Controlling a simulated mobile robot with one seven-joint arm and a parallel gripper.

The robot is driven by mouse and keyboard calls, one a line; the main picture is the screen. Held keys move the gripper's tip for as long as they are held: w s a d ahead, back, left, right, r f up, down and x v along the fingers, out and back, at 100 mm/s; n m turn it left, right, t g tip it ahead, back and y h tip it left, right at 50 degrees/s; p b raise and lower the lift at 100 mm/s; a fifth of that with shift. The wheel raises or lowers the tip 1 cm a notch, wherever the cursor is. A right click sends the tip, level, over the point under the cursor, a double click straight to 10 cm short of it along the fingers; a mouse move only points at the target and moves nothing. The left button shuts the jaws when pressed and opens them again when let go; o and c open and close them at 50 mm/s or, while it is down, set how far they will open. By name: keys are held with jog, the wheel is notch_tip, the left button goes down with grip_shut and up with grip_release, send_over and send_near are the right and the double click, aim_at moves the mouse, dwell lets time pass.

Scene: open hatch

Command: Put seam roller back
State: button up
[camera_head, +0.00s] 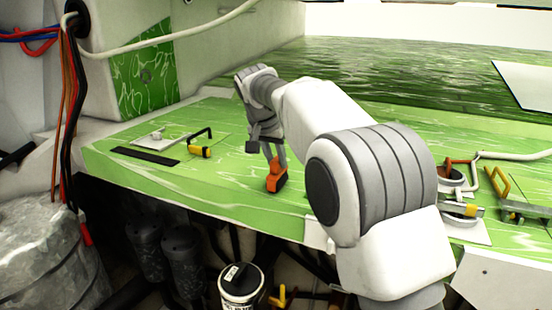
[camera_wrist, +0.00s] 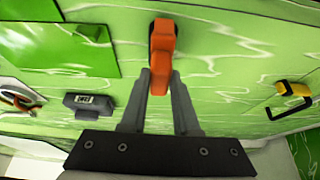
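An orange tool with a dark part (camera_head: 277,178) is at the tips of my gripper (camera_head: 269,155), near the front edge of the green bench. In the wrist view the orange tool (camera_wrist: 161,45) sits between the two grey fingertips (camera_wrist: 161,78), which press close on both sides of it. I cannot tell whether it touches the bench. A yellow tool with a bent black rod (camera_head: 200,150) lies to the left; it also shows at the right of the wrist view (camera_wrist: 293,98). I cannot tell for certain which of these is the seam roller.
A dark flat strip (camera_head: 146,156) and a white plate tool (camera_head: 158,136) lie at the left. Tools with a red handle (camera_head: 460,162) and a yellow handle (camera_head: 497,182) lie at the right. A grey labelled block (camera_wrist: 88,105) shows in the wrist view. Bench around the orange tool is bare.

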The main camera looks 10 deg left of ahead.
jog(key=o, duration=0.5)
